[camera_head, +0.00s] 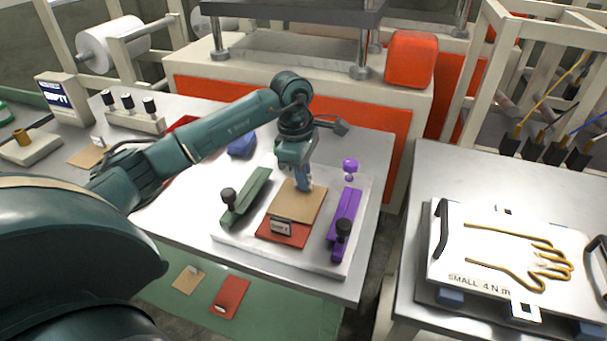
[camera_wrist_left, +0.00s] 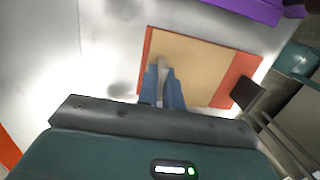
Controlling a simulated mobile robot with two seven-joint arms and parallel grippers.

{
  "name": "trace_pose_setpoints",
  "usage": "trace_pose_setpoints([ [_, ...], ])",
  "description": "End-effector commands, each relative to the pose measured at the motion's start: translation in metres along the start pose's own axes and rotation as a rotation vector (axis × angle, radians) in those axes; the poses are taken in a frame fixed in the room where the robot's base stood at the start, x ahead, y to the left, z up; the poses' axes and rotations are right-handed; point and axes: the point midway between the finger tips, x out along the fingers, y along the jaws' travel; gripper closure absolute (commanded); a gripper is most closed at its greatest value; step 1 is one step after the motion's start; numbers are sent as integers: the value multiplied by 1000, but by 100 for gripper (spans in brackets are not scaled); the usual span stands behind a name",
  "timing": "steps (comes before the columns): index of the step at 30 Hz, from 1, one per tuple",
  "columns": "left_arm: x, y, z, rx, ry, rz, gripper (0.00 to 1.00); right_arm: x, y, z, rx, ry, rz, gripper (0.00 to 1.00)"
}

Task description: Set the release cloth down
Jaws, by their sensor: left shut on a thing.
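The tan release cloth (camera_head: 300,203) lies flat over a red sheet (camera_head: 277,235) on a pale plate, with the red showing along its near edge. In the left wrist view the cloth (camera_wrist_left: 205,65) shows red borders of the sheet (camera_wrist_left: 236,75) around it. My left gripper (camera_head: 304,185) is at the cloth's far edge, pointing down. In the wrist view its blue fingers (camera_wrist_left: 163,90) are shut on a small pale tab at the cloth's edge. My right gripper is not in view.
A green clamp bar (camera_head: 247,197) and a purple clamp bar (camera_head: 345,220) flank the cloth on the plate (camera_head: 290,258). A press with orange panels (camera_head: 385,130) stands behind. A white board with a hand outline (camera_head: 500,240) is at right. Another red sheet (camera_head: 230,296) lies lower left.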

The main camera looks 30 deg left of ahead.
Motion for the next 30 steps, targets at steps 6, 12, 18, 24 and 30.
trace_pose_setpoints([
  [6,3,0,0,0,0,1,88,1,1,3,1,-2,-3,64],
  [12,3,0,0,0,0,0,72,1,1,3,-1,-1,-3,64],
  [18,3,0,0,0,0,0,71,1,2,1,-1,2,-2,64],
  [24,-8,1,0,1,-1,4,71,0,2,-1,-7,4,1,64],
  [30,-48,1,0,0,-1,7,71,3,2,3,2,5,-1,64],
])
